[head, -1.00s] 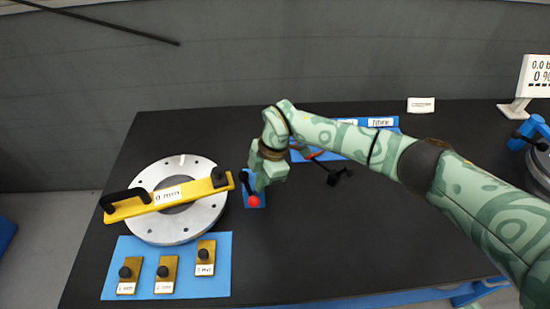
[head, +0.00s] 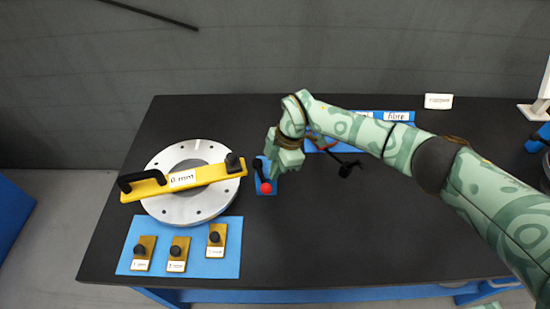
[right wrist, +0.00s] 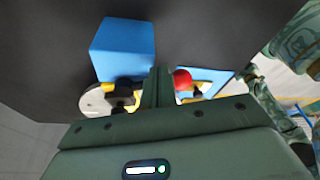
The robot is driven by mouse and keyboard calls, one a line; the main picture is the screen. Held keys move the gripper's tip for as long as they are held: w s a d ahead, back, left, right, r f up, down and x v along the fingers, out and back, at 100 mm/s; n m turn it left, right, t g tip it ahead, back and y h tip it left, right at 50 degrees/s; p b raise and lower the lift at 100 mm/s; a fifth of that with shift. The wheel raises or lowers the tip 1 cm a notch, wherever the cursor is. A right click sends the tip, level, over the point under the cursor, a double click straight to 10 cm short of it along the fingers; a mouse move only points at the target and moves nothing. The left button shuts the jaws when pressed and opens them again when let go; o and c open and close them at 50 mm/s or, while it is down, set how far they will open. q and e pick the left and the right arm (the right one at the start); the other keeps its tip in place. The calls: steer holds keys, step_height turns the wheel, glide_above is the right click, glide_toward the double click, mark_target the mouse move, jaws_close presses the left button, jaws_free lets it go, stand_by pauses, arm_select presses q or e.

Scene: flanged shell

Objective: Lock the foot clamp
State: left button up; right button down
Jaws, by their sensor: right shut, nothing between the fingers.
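The foot clamp (head: 271,188) is a small blue block with a black lever and a red ball knob (head: 265,188), standing just right of the round flange. In the right wrist view the red knob (right wrist: 182,78) shows just right of my fingers, and a blue block (right wrist: 123,48) shows ahead to their left. My right gripper (head: 277,172) is shut and empty, pointing down close beside the lever. I cannot tell whether it touches the lever. In the right wrist view its fingers (right wrist: 158,85) are together. My left gripper is out of view.
The grey flange (head: 190,212) carries a yellow bar (head: 210,173) labelled 0 mm with black handles. A blue mat (head: 231,258) holds three brass gauges with black knobs. The front middle of the black table is clear.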

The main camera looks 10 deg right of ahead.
steer(key=d+p+v, duration=0.2)
steer(key=v, duration=0.9)
steer(key=shift+w+d+f, duration=0.15)
steer(key=shift+w+d, duration=0.05)
steer(key=shift+d, duration=0.2)
